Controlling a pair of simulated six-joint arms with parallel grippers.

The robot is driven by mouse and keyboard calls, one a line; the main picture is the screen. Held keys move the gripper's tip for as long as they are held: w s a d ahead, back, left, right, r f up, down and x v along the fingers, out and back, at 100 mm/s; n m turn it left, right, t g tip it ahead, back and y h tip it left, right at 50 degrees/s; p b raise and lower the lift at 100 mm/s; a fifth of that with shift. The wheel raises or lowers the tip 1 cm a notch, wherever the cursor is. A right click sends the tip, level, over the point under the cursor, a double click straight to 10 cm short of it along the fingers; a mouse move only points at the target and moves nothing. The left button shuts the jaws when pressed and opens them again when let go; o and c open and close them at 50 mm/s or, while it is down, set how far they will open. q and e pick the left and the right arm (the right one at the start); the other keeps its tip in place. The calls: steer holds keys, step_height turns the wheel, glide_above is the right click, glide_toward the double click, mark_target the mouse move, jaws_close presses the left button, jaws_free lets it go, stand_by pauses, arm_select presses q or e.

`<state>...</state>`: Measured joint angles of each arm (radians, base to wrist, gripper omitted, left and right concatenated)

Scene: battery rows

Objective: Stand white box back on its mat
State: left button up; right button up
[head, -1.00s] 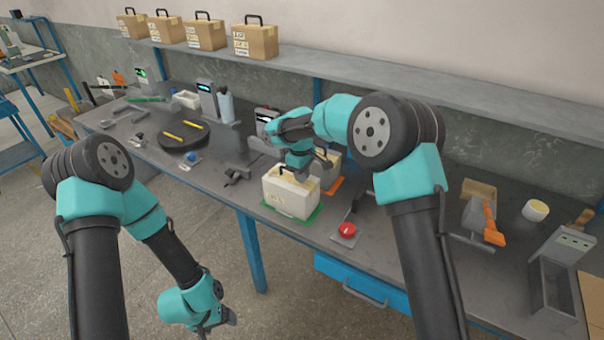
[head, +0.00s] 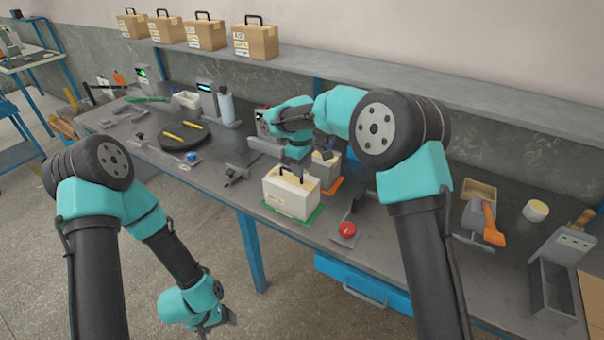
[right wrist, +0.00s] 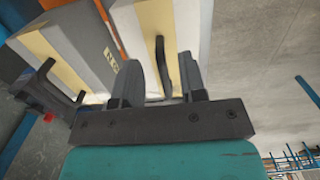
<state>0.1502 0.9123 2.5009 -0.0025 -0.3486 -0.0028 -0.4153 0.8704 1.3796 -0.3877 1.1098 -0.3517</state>
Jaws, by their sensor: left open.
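The white box (head: 290,194), with a pale yellow top strip and a dark handle, stands upright on the green mat (head: 314,216) near the bench's front edge. In the right wrist view the white box (right wrist: 190,25) shows with its dark handle beyond the fingers. My right gripper (right wrist: 162,80) is open and looks empty. In the head view it hangs just above and behind the box, its fingertips partly hidden. My left gripper (head: 217,326) is open and empty, low over the floor, away from the bench.
A grey box (head: 328,168) stands close behind on an orange mat (head: 333,186). A red button (head: 347,229) is right of the green mat. A dark turntable (head: 184,137) with yellow sticks lies to the left. Cardboard boxes (head: 255,40) line the shelf above.

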step_height(320, 180, up, 9)
steer(key=shift+a, duration=0.15)
steer(key=shift+w+f, duration=0.1)
steer(key=shift+f, duration=0.05)
stand_by(0.4)
